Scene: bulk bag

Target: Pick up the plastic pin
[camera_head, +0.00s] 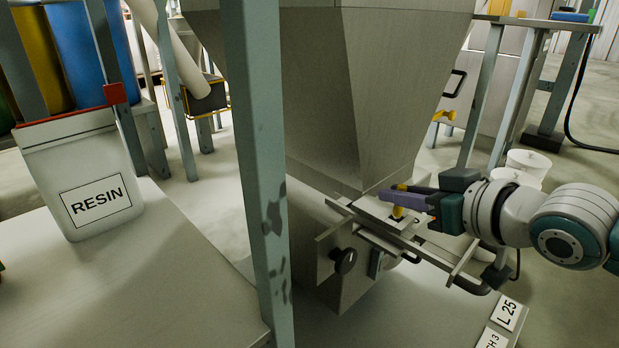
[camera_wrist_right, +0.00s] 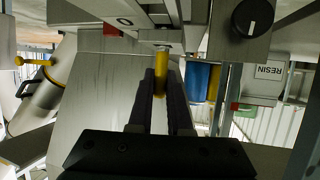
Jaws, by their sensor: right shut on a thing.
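The yellow plastic pin (camera_head: 398,212) stands at the slide gate (camera_head: 365,212) under the grey hopper. My right gripper (camera_head: 404,196) reaches in from the right, and its purple-grey fingers partly cover the pin. In the right wrist view the pin (camera_wrist_right: 160,76) lies between the two dark fingers (camera_wrist_right: 161,88), and the gripper is shut on it. The pin's far end meets the metal plate of the gate; I cannot tell how deep it sits. My left gripper is not in view.
The hopper (camera_head: 390,90) rises close behind the gripper. A grey post (camera_head: 258,170) stands in front, left of the gate. A black knob (camera_head: 343,260) sticks out below the gate. A RESIN container (camera_head: 85,165) stands at left, white buckets (camera_head: 527,160) at right.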

